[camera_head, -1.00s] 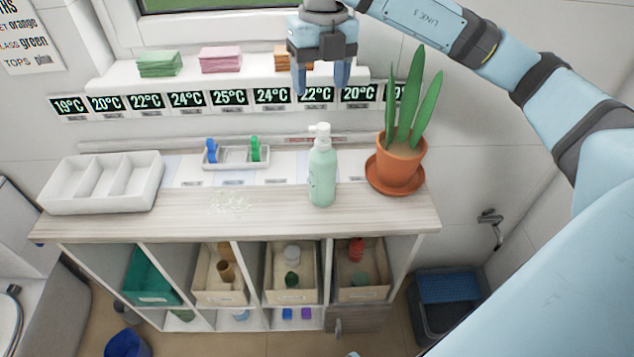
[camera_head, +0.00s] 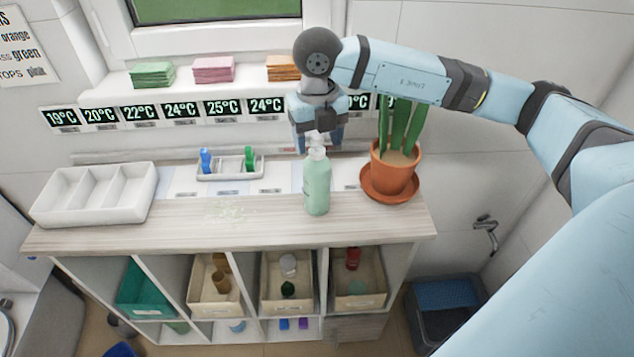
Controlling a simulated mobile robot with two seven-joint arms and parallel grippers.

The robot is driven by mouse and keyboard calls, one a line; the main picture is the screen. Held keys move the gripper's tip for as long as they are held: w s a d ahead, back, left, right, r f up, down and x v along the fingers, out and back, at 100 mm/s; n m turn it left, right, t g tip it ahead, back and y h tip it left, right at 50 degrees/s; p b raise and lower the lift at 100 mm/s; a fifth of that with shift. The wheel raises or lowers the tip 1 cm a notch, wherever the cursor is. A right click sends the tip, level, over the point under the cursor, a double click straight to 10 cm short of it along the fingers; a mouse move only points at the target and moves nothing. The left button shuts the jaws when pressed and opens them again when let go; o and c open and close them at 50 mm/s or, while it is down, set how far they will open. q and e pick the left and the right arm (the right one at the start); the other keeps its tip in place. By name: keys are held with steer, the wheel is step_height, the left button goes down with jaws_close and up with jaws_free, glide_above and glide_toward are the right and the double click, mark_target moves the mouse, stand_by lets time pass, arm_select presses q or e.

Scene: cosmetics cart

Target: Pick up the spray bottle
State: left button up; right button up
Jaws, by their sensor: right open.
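The spray bottle (camera_head: 317,186) is pale green with a white pump head. It stands upright on the wooden top of the cart, right of the middle. My right gripper (camera_head: 319,148) points down at the bottle's white head, with its fingers open. The fingers appear on either side of or just behind the head; I cannot tell whether they touch it. The gripper is not closed on the bottle. My left gripper is not in view.
A potted plant (camera_head: 390,180) on a terracotta saucer stands close to the right of the bottle, partly behind my right arm. A white divided tray (camera_head: 95,195) and a small holder (camera_head: 230,168) with blue and green items stand to the left. A pale spill (camera_head: 226,213) lies on the cart top (camera_head: 270,226).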

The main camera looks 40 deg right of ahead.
step_height(320, 180, down, 2)
steer(key=shift+f, duration=0.1)
jaws_close()
stand_by(0.5)
